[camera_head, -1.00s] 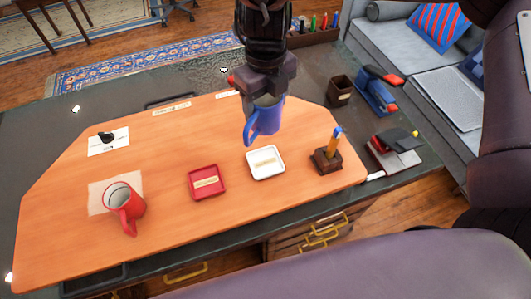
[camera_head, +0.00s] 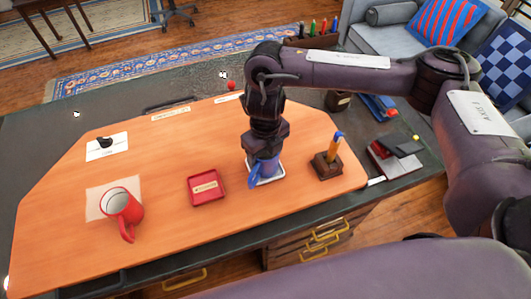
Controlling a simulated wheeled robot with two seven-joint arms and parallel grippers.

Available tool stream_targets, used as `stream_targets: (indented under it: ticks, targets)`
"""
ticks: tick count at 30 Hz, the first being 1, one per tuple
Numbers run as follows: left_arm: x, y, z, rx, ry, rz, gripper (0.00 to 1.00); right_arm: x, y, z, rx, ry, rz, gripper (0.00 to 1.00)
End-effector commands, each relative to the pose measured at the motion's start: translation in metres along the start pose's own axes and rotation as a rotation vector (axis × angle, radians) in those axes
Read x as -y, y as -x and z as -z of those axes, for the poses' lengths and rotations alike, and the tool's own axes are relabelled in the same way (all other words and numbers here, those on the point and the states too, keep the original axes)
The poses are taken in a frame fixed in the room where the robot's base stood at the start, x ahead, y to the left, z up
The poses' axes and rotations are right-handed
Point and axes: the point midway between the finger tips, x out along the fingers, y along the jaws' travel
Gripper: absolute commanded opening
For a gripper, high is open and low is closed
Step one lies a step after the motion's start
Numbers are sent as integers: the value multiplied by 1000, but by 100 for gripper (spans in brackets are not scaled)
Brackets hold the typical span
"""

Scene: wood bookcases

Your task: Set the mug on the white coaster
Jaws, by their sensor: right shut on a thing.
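The blue mug (camera_head: 265,169) is at the white coaster (camera_head: 279,176), with its handle toward the left. My right gripper (camera_head: 266,153) comes down from above and is shut on the mug, hiding its top. The mug covers most of the coaster, and only parts of the white rim show. I cannot tell whether the mug's base touches the coaster. My left gripper is not in view.
A red mug (camera_head: 122,208) stands at the left on a pale square. A wooden pen holder (camera_head: 326,167) stands close on the right.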

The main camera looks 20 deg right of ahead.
Motion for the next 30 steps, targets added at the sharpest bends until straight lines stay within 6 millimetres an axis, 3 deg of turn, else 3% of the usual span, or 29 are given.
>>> stream_targets:
  ticks: [11, 12, 17, 25, 30]
  targets:
    - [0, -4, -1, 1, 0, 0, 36, 0, -4, -1, 2, 0, 0, 34]
    - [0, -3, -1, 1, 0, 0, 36, 0, -4, -1, 2, 0, 0, 68]
    - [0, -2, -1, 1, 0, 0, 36, 0, -3, -1, 2, 0, 0, 87]
    - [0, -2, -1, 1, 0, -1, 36, 0, -2, -1, 2, 0, 0, 87]
    - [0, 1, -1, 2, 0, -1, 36, 0, 11, -2, 7, 2, 2, 87]
